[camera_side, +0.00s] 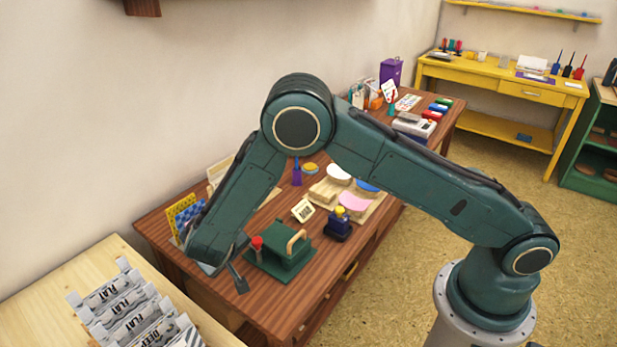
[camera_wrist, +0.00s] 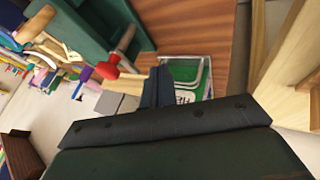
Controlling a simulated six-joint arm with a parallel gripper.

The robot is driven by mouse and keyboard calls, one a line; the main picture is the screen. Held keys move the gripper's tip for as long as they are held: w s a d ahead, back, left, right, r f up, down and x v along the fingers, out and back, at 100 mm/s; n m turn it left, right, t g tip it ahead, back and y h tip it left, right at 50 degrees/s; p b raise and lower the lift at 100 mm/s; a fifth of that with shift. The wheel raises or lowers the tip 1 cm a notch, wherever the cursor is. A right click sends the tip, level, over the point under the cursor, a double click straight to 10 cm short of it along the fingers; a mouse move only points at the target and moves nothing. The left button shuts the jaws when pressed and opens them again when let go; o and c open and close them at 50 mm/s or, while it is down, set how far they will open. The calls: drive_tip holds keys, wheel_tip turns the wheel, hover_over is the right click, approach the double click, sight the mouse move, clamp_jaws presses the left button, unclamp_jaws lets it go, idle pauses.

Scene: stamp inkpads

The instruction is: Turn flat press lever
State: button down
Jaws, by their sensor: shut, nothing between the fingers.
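The flat press is a green block (camera_side: 285,262) on the near part of the brown table, with a pale wooden handle (camera_side: 298,241) on top. Its lever ends in a red knob (camera_side: 257,243) at the press's left side. In the wrist view the red knob (camera_wrist: 107,68) sits on a short light rod beside the green press body (camera_wrist: 95,25). My gripper (camera_side: 241,286) is shut and empty, just left of and below the knob in the side view. In the wrist view its dark fingers (camera_wrist: 158,85) are to the right of the knob, apart from it in the picture.
A dark blue stamp with a yellow knob (camera_side: 337,223) stands right of the press. Behind are a small white card (camera_side: 303,210) and a wooden tray (camera_side: 322,193) with coloured pads. A pale bench (camera_side: 60,290) holds labelled packets at the left.

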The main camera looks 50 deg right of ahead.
drive_tip(key=shift+d, duration=1.35)
drive_tip(key=shift+w+d+m+g+h, duration=0.2)
drive_tip(key=shift+m+g, duration=0.1)
drive_tip(key=shift+m, duration=0.25)
drive_tip(key=shift+w+d+m+g+h, duration=0.1)
drive_tip(key=shift+m+g+h, duration=0.15)
drive_tip(key=shift+m, duration=0.3)
drive_tip(key=shift+w, duration=0.1)
drive_tip(key=m, duration=0.1)
drive_tip(key=m+g, duration=0.1)
drive_tip(key=d+m+g, duration=0.1)
drive_tip(key=shift+w+m+h, duration=0.3)
drive_tip(key=shift+m+h, duration=0.05)
drive_tip(key=shift+m, duration=0.05)
drive_tip(key=shift+d+g, duration=0.15)
drive_tip(key=shift+g, duration=0.1)
drive_tip(key=shift+w+d, duration=0.1)
drive_tip(key=shift+r, duration=0.1)
drive_tip(key=v, duration=1.3)
drive_tip(key=shift+a+r, duration=0.25)
drive_tip(key=shift+r, duration=0.05)
